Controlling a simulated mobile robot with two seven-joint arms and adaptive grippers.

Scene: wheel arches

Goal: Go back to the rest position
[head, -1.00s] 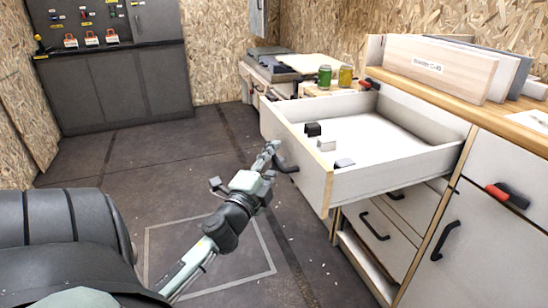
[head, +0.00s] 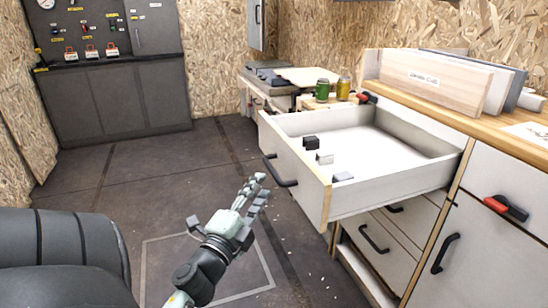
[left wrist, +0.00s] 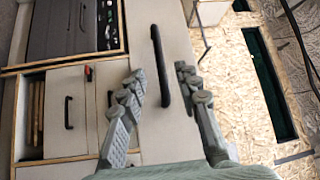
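My left gripper (head: 254,189) is in front of the open white drawer (head: 301,198), a little left of its black handle (head: 281,172) in the head view. Its fingers are apart and hold nothing. In the left wrist view the gripper (left wrist: 160,82) shows its two fingers spread, with the black handle (left wrist: 160,65) seen between and beyond them. The handle looks free of the fingers. My right gripper is not in view.
The floor (head: 150,180) left of the drawer is clear.

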